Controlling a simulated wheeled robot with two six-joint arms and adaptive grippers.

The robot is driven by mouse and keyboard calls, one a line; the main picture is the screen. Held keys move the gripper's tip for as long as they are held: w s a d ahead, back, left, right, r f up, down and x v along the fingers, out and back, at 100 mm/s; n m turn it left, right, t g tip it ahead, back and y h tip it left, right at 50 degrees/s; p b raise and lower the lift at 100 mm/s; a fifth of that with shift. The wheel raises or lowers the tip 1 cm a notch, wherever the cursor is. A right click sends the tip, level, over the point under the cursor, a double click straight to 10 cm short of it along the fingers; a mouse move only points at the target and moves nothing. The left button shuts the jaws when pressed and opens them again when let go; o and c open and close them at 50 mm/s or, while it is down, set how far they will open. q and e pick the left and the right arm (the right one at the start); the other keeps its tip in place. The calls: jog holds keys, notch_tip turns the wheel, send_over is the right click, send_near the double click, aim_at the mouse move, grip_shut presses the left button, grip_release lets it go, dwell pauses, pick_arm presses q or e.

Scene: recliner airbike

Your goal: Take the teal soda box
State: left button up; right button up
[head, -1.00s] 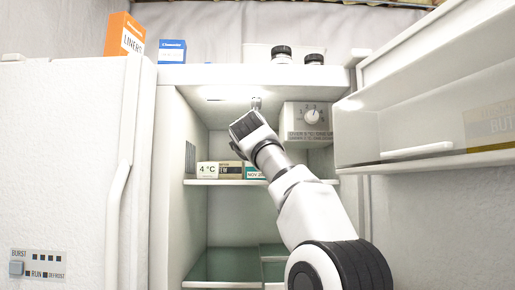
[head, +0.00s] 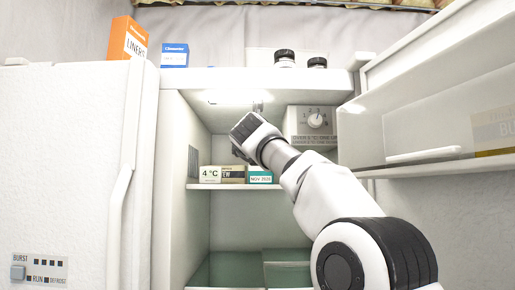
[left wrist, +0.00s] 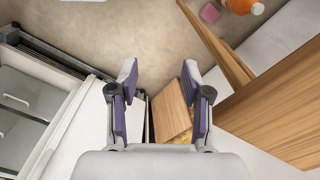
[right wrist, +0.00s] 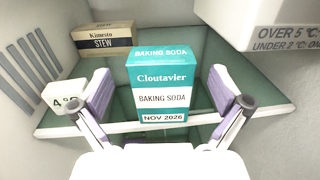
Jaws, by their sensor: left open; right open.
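The teal soda box (right wrist: 161,82), labelled baking soda with "NOV 2026", stands upright on the upper fridge shelf. In the head view the teal box (head: 260,177) shows at the right end of a short row, partly behind my right arm. In the head view the right gripper (head: 243,140) is inside the fridge. My left gripper (left wrist: 160,85) is open and empty, away from the fridge.
A Kinnesto stew box (right wrist: 103,40) stands left of the teal box, with a "4 °C" card (right wrist: 65,97) nearby. The thermostat housing (head: 312,121) hangs at upper right. The fridge door (head: 440,100) stands open at right. Wooden furniture (left wrist: 270,115) is near my left gripper.

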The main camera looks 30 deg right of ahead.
jog(key=v, duration=1)
jog(key=shift+f, duration=0.1)
jog(key=shift+w, duration=0.1)
